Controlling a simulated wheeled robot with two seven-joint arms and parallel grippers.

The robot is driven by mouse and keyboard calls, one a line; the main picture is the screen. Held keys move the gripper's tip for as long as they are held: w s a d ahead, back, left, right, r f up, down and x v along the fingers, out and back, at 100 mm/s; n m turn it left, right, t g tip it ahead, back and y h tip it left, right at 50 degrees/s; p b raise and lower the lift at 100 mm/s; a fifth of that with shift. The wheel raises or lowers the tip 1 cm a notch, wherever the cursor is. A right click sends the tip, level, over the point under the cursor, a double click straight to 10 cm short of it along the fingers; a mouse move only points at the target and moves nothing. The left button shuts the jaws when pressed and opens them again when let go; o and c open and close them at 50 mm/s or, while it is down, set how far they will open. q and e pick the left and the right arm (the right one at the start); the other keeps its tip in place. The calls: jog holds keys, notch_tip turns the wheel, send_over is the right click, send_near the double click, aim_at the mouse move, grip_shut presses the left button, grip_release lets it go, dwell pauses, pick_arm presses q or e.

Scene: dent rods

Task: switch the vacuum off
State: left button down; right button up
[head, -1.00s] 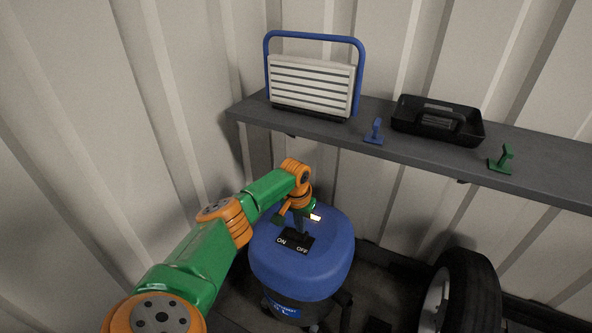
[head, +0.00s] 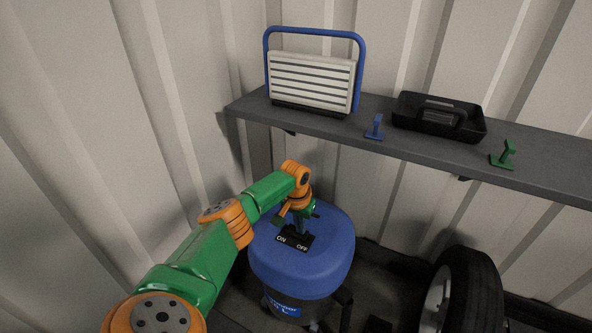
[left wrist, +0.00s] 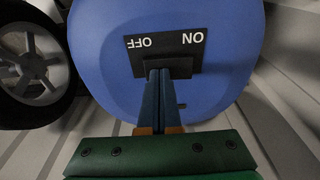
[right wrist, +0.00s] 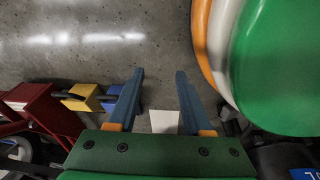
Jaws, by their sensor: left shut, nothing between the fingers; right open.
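The vacuum (head: 322,255) is a blue-topped canister on the floor below the shelf. A black switch plate (head: 310,240) marked ON at left and OFF at right is on its lid. The plate shows upside down in the left wrist view (left wrist: 211,57), with a dark switch block (left wrist: 183,68) at its middle. My left gripper (left wrist: 163,72) is shut and empty, its fingertips at the switch block; contact is unclear. The gripper partly hides the switch in the head view. No lit lamp shows on the lid. My right gripper (right wrist: 160,74) is open and empty, away from the vacuum.
A grey shelf (head: 370,148) above the vacuum holds a heater-like box (head: 312,82), a black tray (head: 437,117), a blue hook (head: 375,128) and a green hook (head: 504,155). A tyre (head: 472,290) stands at right. Corrugated walls close in behind and left.

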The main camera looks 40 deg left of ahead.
pick_arm(q)
jog(key=shift+s+f, duration=0.1)
pick_arm(e)
jog(key=shift+f, duration=0.1)
pick_arm(q)
notch_tip(320, 180, up, 3)
jog(key=p, duration=0.3)
notch_tip(320, 180, up, 4)
jog(key=p, duration=0.4)
jog(key=shift+f, duration=0.2)
jog(key=shift+r+p, duration=0.25)
jog(key=shift+p, duration=0.25)
jog(key=shift+f, duration=0.1)
pick_arm(e)
jog(key=s+a+r+g, duration=0.1)
jog(key=s+a+r, duration=0.2)
jog(key=r, duration=0.4)
jog(key=shift+r+y, duration=0.2)
jog(key=shift+y, duration=0.1)
jog(key=shift+s, duration=0.1)
jog(key=shift+d, duration=0.1)
